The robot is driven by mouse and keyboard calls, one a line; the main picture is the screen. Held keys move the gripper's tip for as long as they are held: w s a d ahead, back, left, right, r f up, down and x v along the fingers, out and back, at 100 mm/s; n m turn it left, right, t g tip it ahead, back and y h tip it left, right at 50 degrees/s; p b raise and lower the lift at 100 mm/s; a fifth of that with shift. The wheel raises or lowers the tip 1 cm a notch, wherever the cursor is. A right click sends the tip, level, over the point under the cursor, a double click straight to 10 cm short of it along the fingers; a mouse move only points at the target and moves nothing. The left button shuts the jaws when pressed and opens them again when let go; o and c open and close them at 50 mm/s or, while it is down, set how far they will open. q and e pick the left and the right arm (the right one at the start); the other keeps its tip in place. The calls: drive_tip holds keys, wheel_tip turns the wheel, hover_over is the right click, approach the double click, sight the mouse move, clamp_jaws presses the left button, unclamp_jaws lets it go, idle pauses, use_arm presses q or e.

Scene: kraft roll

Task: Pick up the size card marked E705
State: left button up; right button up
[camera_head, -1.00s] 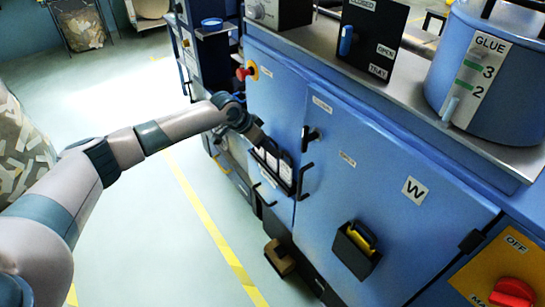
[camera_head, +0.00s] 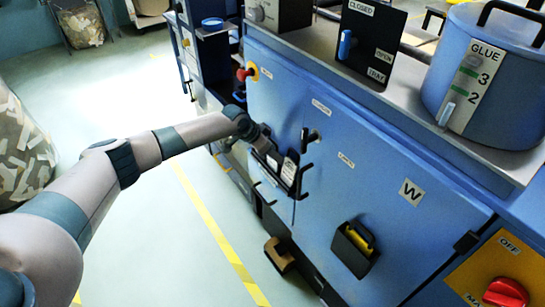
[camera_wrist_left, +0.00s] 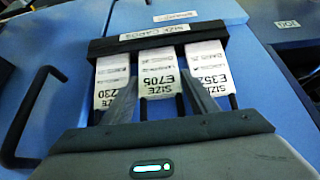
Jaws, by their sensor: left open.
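The E705 size card (camera_wrist_left: 159,74) is white and is the middle one of three cards in a black card holder (camera_wrist_left: 130,42) on the blue machine front. Its print reads upside down in the left wrist view. My left gripper (camera_wrist_left: 160,78) is open, one finger on each side of the E705 card; I cannot tell whether they touch it. In the head view my left gripper (camera_head: 264,143) is at the holder and hides part of it. My right gripper is not in view.
The E352 card (camera_wrist_left: 206,68) and a card ending in 230 (camera_wrist_left: 112,82) flank the middle card closely. A black handle (camera_wrist_left: 30,115) sticks out beside the holder. A black box with a yellow item (camera_head: 355,245) hangs lower on the machine.

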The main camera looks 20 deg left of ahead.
sight(272, 140)
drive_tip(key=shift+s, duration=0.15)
use_arm(q)
drive_tip(key=c, duration=0.7)
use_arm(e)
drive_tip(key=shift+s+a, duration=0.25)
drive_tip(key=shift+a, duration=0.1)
use_arm(q)
drive_tip(key=shift+r, duration=0.1)
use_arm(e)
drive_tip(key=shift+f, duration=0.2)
